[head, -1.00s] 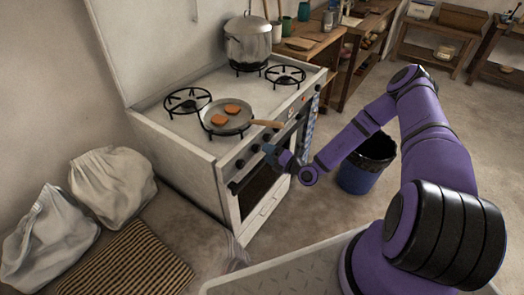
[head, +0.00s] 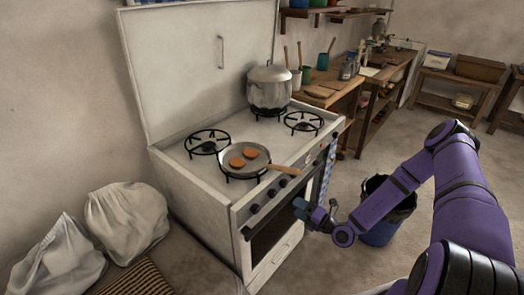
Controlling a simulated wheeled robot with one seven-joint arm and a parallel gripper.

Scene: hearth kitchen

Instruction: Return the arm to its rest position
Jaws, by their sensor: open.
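My purple arm (head: 459,190) reaches in from the lower right, with its elbow bent high. My gripper (head: 301,207) is in front of the stove (head: 222,201), near the oven front and below the pan's handle. It is small in the picture, and I see nothing held in it. The frying pan (head: 262,162) sits on the front burner with two orange-brown pieces (head: 243,156) in it. Its wooden handle points right, over the stove's front edge. The gripper is apart from the handle; whether it touches the oven front I cannot tell.
A lidded steel pot (head: 269,88) stands on a back burner. A blue bin (head: 378,232) with a black liner stands on the floor behind my forearm. White sacks (head: 127,220) and a woven mat (head: 137,281) lie left of the stove. Wooden benches (head: 385,75) line the back.

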